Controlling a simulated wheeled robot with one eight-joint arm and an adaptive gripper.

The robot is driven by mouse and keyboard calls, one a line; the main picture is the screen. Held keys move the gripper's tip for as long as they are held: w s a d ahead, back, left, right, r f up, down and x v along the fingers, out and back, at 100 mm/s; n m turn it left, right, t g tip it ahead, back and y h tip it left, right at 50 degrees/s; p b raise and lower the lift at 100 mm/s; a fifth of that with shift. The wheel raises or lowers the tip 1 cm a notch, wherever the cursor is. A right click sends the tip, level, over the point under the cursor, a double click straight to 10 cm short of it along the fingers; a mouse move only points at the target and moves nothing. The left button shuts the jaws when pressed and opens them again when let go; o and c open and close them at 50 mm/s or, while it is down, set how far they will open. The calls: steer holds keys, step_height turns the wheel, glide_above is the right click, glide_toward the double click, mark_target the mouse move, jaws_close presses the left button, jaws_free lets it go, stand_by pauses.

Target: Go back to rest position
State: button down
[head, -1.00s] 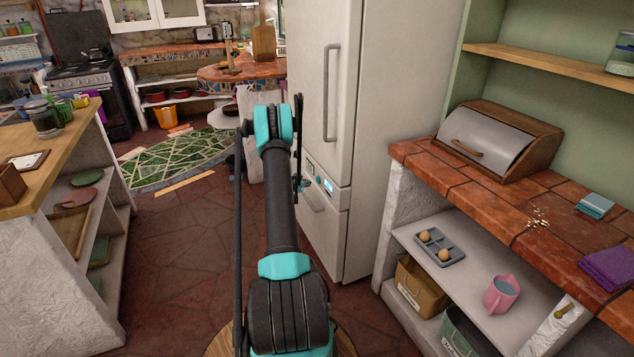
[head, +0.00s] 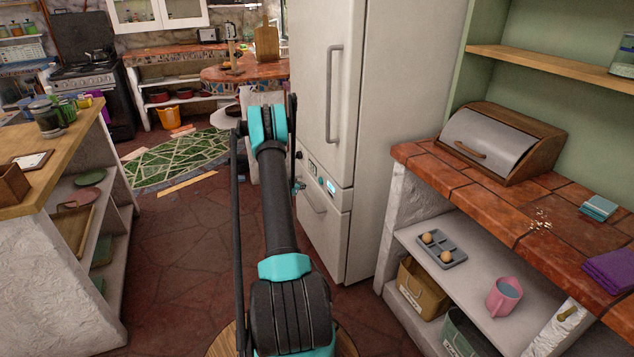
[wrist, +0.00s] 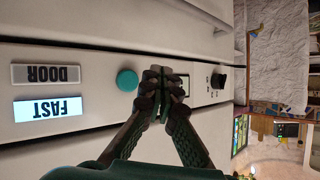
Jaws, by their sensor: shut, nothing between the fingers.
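My gripper (wrist: 163,88) is shut and empty in the wrist view, with its dark fingertips together. It is in front of the fridge's control panel, and I cannot tell whether it touches the panel. The panel carries a teal round button (wrist: 127,80), a lit "FAST" label (wrist: 48,108), a "DOOR" label (wrist: 46,74) and a dark knob (wrist: 219,78). In the head view my arm (head: 277,200) reaches forward beside the white fridge (head: 365,120) and hides most of the gripper. The fridge doors look closed.
A tiled counter (head: 480,185) with a bread box (head: 500,143) stands at right. Its lower shelf holds an egg tray (head: 440,249) and a pink mug (head: 504,295). A wooden-topped island (head: 70,145) stands at left. Floor (head: 180,250) between it and my arm is clear.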

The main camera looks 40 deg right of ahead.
steer(key=s+a+r+n+y, duration=0.35)
steer(key=s+a+r, duration=0.25)
steer(key=a+r, duration=0.55)
steer(key=s+a+r+n+y, duration=0.2)
steer(key=s+a+r+n, duration=0.45)
steer(key=a, duration=0.85)
steer(key=s+a+n+y, duration=0.3)
steer(key=s+a, duration=0.8)
steer(key=s, duration=0.3)
steer(key=s+a+r+n+y, duration=0.1)
steer(key=s+a+n+y, duration=0.1)
steer(key=s+a, duration=0.9)
steer(key=s+y, duration=0.1)
steer(key=s, duration=0.1)
steer(key=shift+s+n+g, duration=0.35)
steer(key=shift+n+g, duration=0.05)
steer(key=shift+r, duration=0.1)
